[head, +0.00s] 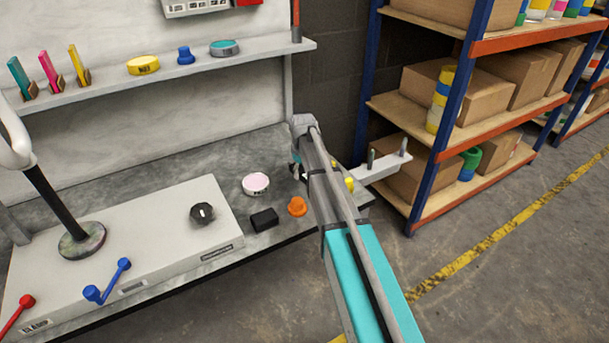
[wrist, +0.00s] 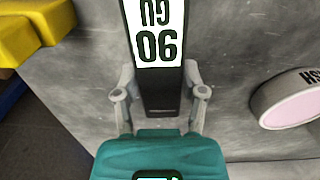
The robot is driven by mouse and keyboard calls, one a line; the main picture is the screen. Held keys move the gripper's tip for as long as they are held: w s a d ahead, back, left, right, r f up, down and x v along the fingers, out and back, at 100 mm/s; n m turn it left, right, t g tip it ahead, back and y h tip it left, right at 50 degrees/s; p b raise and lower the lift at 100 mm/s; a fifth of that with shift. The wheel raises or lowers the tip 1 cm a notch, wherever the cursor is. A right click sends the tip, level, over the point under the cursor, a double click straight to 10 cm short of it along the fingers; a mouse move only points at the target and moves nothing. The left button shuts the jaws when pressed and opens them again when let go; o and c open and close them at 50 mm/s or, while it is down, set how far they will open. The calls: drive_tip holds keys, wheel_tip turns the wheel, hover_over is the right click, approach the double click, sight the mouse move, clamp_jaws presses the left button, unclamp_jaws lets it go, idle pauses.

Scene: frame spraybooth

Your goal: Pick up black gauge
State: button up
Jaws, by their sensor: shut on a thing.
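A black gauge (wrist: 160,98) with a white label reading "90 GU" upside down is in the wrist view, at the top middle. My gripper (wrist: 160,90) has its two grey fingers on either side of the gauge's near end and is shut on it. The far end of the gauge runs out of the picture at the top. In the head view my arm hides most of the gripper and the gauge. Whether the gauge touches the bench top is hard to tell.
A pink-topped round tin (head: 256,184), a black block (head: 264,219) and an orange knob (head: 297,206) stand on the grey bench left of my arm. A yellow item (wrist: 35,25) is at upper left in the wrist view. Shelving with boxes (head: 435,85) stands right.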

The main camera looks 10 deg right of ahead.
sight(302, 170)
clamp_jaws()
drive_tip(key=shift+r, duration=0.15)
wheel_tip(302, 170, up, 3)
drive_tip(key=p, duration=0.3)
drive_tip(key=s+a+r+p, duration=0.1)
drive_tip(key=s+r+p, duration=0.8)
drive_tip(key=s, duration=0.5)
drive_tip(key=shift+a+r+p, duration=0.2)
drive_tip(key=shift+r+p, duration=0.15)
drive_tip(key=shift+p, duration=0.15)
drive_tip(key=shift+a, duration=0.1)
idle(0.3)
